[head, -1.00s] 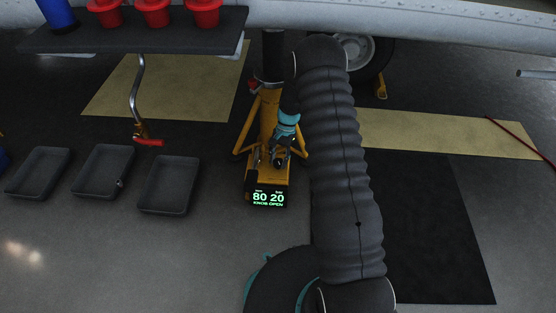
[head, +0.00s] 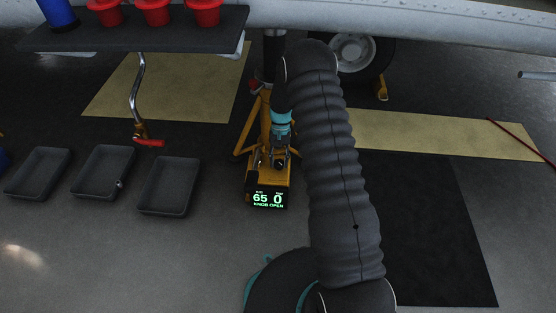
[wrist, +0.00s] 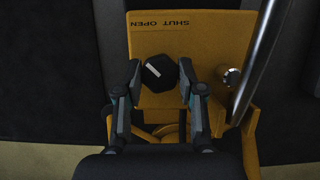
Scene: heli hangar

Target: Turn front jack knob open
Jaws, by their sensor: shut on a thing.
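The front jack (head: 254,140) is yellow and stands under the aircraft. Its lit display (head: 267,200) reads 65 and 0, with KNOB OPEN below. In the wrist view the black faceted jack knob (wrist: 160,72) sits on the yellow housing (wrist: 205,40), near a SHUT OPEN label (wrist: 158,24). A slanted white line marks its face. My gripper (wrist: 160,70) has one finger on each side of the knob and is shut on it. In the head view my gripper (head: 279,156) is at the top of the jack's housing, and the knob is mostly hidden.
A metal rod (wrist: 258,60) rises right of the knob in the wrist view. A shelf (head: 150,32) with red cups overhangs the left. A crank handle with a red grip (head: 149,142) hangs below it. Several grey trays (head: 168,211) lie on the floor. A wheel (head: 353,50) stands behind my arm.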

